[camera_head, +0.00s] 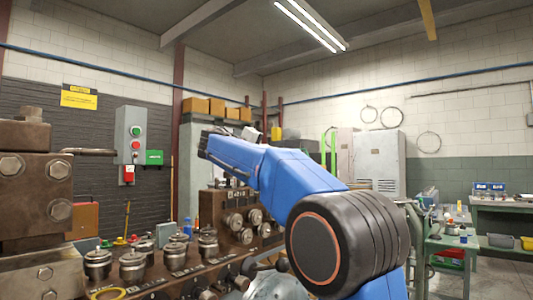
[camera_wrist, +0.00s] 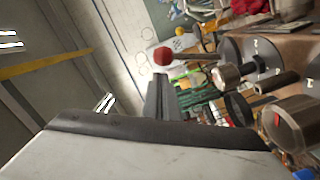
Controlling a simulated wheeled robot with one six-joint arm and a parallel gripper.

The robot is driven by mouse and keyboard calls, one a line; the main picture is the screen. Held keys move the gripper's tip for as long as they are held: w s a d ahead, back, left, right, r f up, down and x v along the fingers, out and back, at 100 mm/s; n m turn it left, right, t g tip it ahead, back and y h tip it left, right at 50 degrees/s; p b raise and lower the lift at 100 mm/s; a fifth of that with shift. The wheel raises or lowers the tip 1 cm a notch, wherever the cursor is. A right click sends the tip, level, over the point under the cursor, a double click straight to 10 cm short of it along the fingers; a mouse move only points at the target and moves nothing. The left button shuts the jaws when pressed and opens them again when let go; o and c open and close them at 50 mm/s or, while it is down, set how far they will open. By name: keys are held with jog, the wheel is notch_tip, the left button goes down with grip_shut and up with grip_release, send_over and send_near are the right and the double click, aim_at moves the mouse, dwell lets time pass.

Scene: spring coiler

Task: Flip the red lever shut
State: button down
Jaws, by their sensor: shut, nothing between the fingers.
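I take this to be the red lever. My gripper (camera_wrist: 161,82) shows as a narrow grey pair of fingers, shut and empty, pointing toward the knob. The knob appears just beyond the fingertips; I cannot tell whether they touch. That view also shows a red switch (camera_head: 129,174) on a grey button box (camera_head: 130,145).
The brown coiler bed (camera_head: 180,262) with several metal rollers spreads across the lower left. A heavy bolted block (camera_head: 35,190) stands at far left. A small yellow ball (camera_wrist: 180,31) is near the red knob. A green bench (camera_head: 450,245) stands at right.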

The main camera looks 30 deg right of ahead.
jog(key=shift+s+d+f+m, duration=0.1)
jog(key=shift+s+d+m, duration=0.05)
jog(key=shift+s+m, duration=0.35)
jog(key=shift+f, duration=0.1)
dwell(0.3)
